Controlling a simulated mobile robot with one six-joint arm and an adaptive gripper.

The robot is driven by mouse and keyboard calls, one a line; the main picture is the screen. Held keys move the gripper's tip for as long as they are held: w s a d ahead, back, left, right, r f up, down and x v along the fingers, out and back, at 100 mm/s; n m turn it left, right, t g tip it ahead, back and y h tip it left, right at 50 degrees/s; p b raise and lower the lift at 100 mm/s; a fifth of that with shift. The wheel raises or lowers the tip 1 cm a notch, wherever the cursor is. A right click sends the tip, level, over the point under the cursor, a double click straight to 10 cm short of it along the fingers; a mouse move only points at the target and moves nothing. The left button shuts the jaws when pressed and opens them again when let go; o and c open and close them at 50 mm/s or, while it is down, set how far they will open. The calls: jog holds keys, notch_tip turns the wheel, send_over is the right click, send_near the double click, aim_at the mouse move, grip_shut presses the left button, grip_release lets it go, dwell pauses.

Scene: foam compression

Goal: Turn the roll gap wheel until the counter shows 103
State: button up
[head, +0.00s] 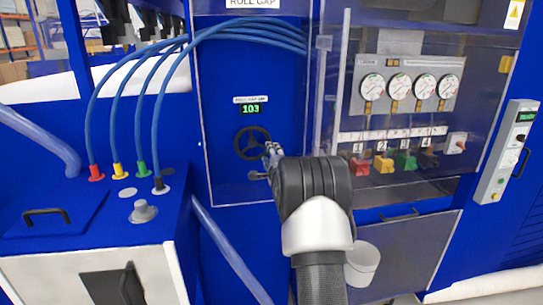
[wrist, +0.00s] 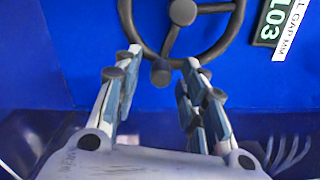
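The dark roll gap wheel (head: 238,143) is on the blue panel under the ROLL GAP sign. The green counter (head: 251,109) above it reads 103; it also shows in the wrist view (wrist: 270,23), turned on its side. My gripper (head: 270,151) is at the lower right of the wheel in the head view. In the wrist view my gripper (wrist: 162,60) has its fingers apart, with a dark knob (wrist: 161,74) by the rim of the wheel (wrist: 128,22) seen between the fingertips. Whether a finger touches the wheel is unclear.
Right of the wheel, a clear cover stands before several gauges (head: 398,86) and coloured valve handles (head: 383,164). Blue hoses (head: 136,80) arch from the left cabinet (head: 95,260) over the panel. A white bucket (head: 362,262) is low, right of my arm.

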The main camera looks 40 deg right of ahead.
jog(key=v, duration=1.2)
dwell(0.5)
jog(key=s+a+r+n+g+y, duration=0.25)
jog(key=a+n, duration=0.35)
jog(key=a, duration=0.5)
jog(key=s+a+r+n+g+y, duration=0.1)
jog(key=s+a+n+y, duration=0.3)
jog(key=a, duration=0.6)
jog(key=s+a+f+n+g+y, duration=0.1)
jog(key=s+a+f+n+g, duration=0.1)
jog(key=s+a+n, duration=0.6)
jog(key=s+a+f+n+g+y, duration=0.2)
jog(key=s+a+n+g, duration=0.3)
jog(key=s+a+n, duration=0.3)
jog(key=s+a+f, duration=0.1)
jog(key=s+a, duration=0.3)
jog(key=s, duration=0.5)
jog(key=shift+s+f+n, duration=0.25)
jog(key=shift+n, duration=0.15)
jog(key=shift+d, duration=0.15)
